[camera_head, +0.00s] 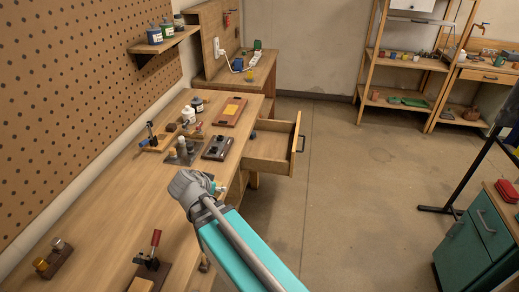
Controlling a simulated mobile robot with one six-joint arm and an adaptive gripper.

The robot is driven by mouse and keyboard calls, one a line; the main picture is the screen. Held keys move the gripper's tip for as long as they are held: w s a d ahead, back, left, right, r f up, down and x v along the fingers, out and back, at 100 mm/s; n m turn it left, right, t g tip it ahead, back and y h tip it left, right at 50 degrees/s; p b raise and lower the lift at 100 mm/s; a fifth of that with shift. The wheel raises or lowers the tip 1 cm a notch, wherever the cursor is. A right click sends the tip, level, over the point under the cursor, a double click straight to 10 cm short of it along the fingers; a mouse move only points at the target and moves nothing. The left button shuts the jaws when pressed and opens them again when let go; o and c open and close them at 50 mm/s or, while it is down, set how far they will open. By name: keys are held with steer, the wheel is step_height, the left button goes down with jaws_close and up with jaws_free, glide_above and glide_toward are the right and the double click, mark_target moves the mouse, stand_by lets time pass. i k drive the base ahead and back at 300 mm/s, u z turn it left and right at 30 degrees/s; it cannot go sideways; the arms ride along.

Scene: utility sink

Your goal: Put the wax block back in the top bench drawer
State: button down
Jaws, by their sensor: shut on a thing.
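The open bench drawer (270,152) sticks out to the right from the far part of the wooden workbench. I cannot make out the wax block for sure.
A dark tool (218,147), a brown board with a yellow patch (232,110) and a white bottle (189,115) stand on the bench beyond my gripper. A red-handled clamp (152,250) is at the near end. Floor right of the drawer is clear.

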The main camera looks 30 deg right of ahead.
mark_target(252, 145)
steer(key=z, duration=0.35)
steer(key=i, duration=0.8)
steer(key=z, duration=0.55)
